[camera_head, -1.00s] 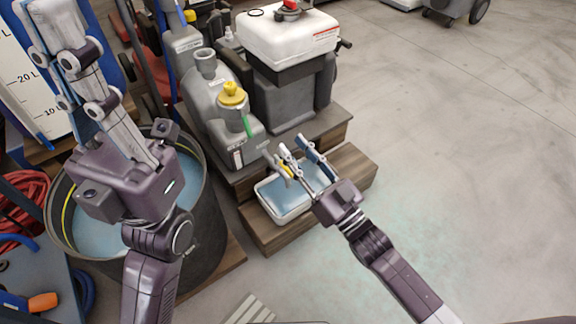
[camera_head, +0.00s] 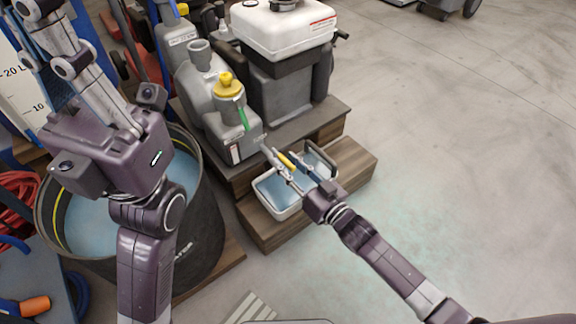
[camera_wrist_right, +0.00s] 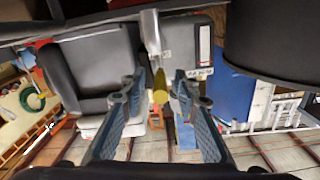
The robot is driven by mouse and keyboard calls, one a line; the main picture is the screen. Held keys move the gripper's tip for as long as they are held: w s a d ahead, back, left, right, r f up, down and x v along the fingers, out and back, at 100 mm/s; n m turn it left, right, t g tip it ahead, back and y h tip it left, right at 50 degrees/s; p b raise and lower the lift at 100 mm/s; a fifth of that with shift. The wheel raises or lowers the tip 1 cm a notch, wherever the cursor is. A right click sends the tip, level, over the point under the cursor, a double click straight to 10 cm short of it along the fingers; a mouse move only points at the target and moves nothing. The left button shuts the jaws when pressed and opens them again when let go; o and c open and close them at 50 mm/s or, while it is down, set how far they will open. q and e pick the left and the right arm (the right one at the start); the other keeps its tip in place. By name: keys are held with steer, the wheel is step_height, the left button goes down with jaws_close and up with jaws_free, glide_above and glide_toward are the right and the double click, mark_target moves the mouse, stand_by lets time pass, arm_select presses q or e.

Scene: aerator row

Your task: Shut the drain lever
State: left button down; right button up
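The drain lever (camera_head: 286,160) is a small yellow handle beside a grey pipe, low at the front of the grey tank (camera_head: 228,115). My right gripper (camera_head: 294,166) is at the lever, over a white tray of water. In the right wrist view, the lever's yellow end (camera_wrist_right: 160,95) lies between the two blue-padded fingers, with a gap visible on each side, below the metal pipe (camera_wrist_right: 150,32). The fingers are apart, so the gripper is open. My left gripper (camera_head: 75,65) is high above the round water tub. Its fingertips cannot be made out clearly.
The white tray (camera_head: 284,214) sits on a wooden step (camera_head: 350,163) below the tank. A white-topped unit (camera_head: 285,32) stands to the tank's right. The dark round tub (camera_head: 203,232) is on the left. The floor to the right is free.

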jaws_close()
stand_by(0.3)
steer(key=shift+d, duration=0.1)
